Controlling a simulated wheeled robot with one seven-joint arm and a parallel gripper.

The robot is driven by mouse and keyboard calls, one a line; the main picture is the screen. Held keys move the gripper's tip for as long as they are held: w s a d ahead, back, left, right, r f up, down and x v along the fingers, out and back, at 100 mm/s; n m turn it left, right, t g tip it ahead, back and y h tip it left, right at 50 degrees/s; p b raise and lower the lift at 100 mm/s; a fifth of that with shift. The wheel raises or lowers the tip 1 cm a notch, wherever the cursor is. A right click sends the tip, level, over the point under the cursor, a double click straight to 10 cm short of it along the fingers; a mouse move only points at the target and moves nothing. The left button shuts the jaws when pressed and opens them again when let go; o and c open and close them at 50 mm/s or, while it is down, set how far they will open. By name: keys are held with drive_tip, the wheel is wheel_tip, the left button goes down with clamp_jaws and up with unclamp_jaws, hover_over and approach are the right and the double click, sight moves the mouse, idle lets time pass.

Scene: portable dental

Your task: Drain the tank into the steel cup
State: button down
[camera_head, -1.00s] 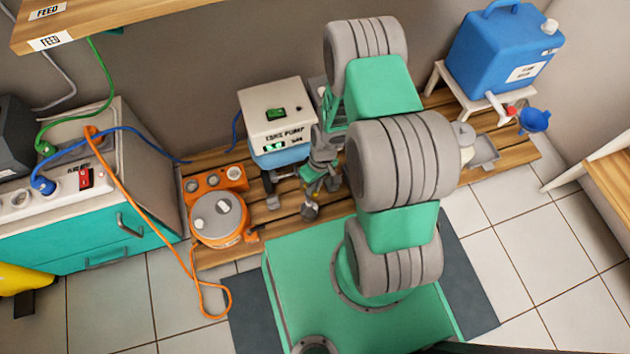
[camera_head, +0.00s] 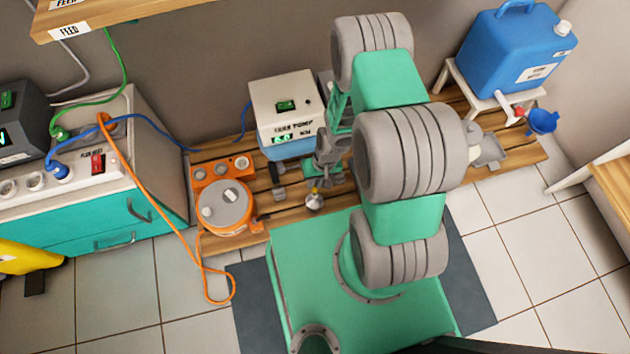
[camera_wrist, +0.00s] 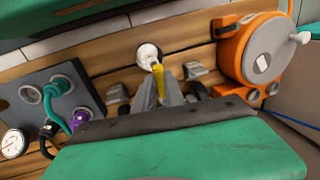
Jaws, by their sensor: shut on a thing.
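The steel cup (camera_head: 314,202) stands on the slatted wooden platform in front of the white-and-blue pump box (camera_head: 283,108), whose label ends in "PUMP". In the wrist view a small bright round thing, apparently the cup (camera_wrist: 148,54), lies just past my fingertips. My gripper (camera_head: 327,170) is low beside the pump box, partly hidden by my arm. In the wrist view my gripper (camera_wrist: 168,86) is shut on a narrow yellow handle (camera_wrist: 158,76), which points toward the cup. A blue tank (camera_head: 512,50) with a red tap stands on a white stand at right.
An orange round device (camera_head: 224,205) sits left of the cup and shows in the wrist view (camera_wrist: 265,48). An orange cable (camera_head: 140,190) hangs from the teal cabinet (camera_head: 100,225). A gauge (camera_wrist: 14,143) and hoses are at left.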

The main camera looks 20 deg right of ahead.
drive_tip(key=c, duration=1.4)
unclamp_jaws()
wheel_tip(320, 180, up, 8)
drive_tip(key=d+p, duration=0.1)
drive_tip(key=p, duration=0.2)
drive_tip(key=shift+d+f, duration=0.15)
drive_tip(key=shift+d, duration=0.1)
